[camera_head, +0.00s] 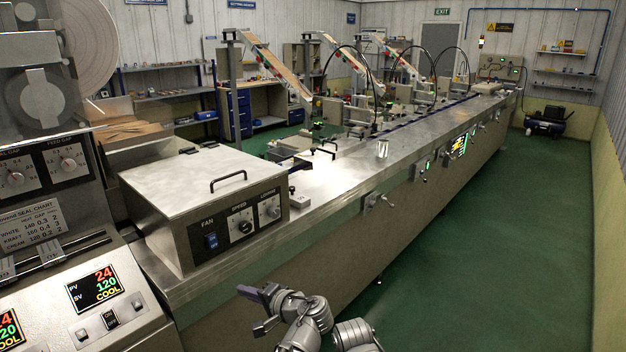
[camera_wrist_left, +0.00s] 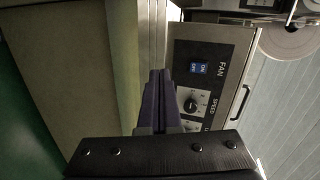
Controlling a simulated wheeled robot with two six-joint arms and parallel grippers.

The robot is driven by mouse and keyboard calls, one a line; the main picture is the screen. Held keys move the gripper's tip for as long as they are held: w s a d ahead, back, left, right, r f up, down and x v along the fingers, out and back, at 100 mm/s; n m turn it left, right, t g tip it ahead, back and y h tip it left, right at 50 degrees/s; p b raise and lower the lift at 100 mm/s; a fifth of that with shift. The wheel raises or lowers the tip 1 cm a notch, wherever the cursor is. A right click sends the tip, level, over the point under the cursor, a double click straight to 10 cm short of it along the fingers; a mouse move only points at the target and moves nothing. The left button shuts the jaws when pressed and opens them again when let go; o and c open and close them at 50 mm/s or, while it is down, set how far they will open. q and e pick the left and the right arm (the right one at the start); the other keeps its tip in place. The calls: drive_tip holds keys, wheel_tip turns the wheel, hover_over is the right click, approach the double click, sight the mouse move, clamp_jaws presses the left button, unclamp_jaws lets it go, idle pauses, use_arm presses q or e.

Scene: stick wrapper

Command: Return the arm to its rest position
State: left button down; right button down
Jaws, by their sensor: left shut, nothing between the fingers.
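My left gripper (camera_head: 257,294) is in the lower middle of the head view, in front of the long steel machine's side and below its top edge. Its arm bends at the bottom of the picture. In the left wrist view my left gripper (camera_wrist_left: 158,80) has its two dark fingers together, with nothing between them. The fingers point toward the machine's edge and the control box, and appear apart from both. My right gripper is not in view.
A steel control box (camera_head: 205,200) with a fan switch and knobs stands on the long machine (camera_head: 400,155); its panel also shows in the wrist view (camera_wrist_left: 205,75). A sealing machine (camera_head: 45,200) with displays stands at left. The green floor (camera_head: 490,240) at right is clear.

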use_arm(q)
drive_tip(key=s+d+f+n+g+h+p, duration=0.1)
drive_tip(key=s+d+f+g+h, duration=0.7)
drive_tip(key=s+d+f+h, duration=0.3)
drive_tip(key=s+d+f, duration=0.3)
drive_tip(key=s+d, duration=0.1)
drive_tip(key=s, duration=0.1)
drive_tip(key=shift+s+n, duration=0.3)
